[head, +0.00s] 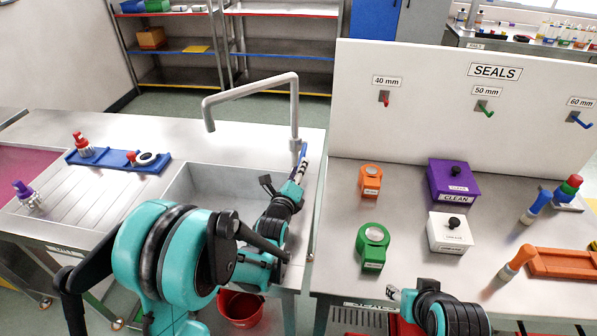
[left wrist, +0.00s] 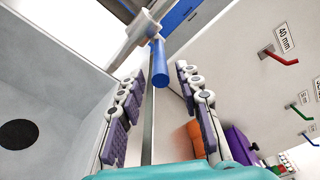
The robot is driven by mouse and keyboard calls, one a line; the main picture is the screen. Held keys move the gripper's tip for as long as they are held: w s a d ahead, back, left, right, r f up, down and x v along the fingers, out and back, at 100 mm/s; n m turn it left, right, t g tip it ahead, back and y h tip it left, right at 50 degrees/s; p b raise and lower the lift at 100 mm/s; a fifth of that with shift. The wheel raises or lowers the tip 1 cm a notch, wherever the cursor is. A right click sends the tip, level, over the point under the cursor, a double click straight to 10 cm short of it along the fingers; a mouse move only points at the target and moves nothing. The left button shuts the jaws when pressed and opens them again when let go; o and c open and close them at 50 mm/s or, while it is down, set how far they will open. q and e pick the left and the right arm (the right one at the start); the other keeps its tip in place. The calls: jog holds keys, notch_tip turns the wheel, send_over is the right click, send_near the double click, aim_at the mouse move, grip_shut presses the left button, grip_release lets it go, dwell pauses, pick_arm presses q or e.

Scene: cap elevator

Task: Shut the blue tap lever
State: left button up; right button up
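The blue tap lever (head: 303,153) is on the grey tap (head: 295,110) at the sink's right rear corner. In the left wrist view the lever (left wrist: 160,64) hangs from the tap body (left wrist: 148,32), its rounded end pointing toward me. My left gripper (head: 299,170) is just below and in front of it. Its two padded fingers stand apart on either side of the lever in the left wrist view, with a visible gap to each, and hold nothing. My right gripper (head: 394,294) is low at the bottom, mostly hidden by its own wrist.
The sink basin (head: 232,180) lies left of my left gripper. The SEALS board (head: 470,100) with coloured hooks rises at right. Orange (head: 370,180) and green (head: 373,245) containers and a purple box (head: 453,182) stand on the right bench. A red bucket (head: 241,308) is below.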

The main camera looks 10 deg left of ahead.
pick_arm(q)
jog(key=s+a, duration=0.1)
jog(key=s, duration=1.1)
jog(key=shift+r, duration=0.45)
jog(key=shift+a, duration=0.15)
jog(key=s+a+f+n+g, duration=0.1)
jog(key=s+n+g, duration=0.2)
jog(key=s+n, duration=0.4)
jog(key=s+a+f+n+g+y, duration=0.1)
jog(key=s+a+n+g, duration=0.1)
jog(key=s+n, duration=0.4)
jog(key=s+a+f+n+g, duration=0.1)
jog(key=s+n+g, duration=0.4)
jog(key=n, duration=0.7)
jog(key=s+a, duration=0.1)
jog(key=s, duration=0.1)
jog(key=shift+s+a+f+n+y, duration=0.15)
jog(key=shift+s+f+n+y, duration=0.15)
jog(key=shift+s+f+y, duration=0.1)
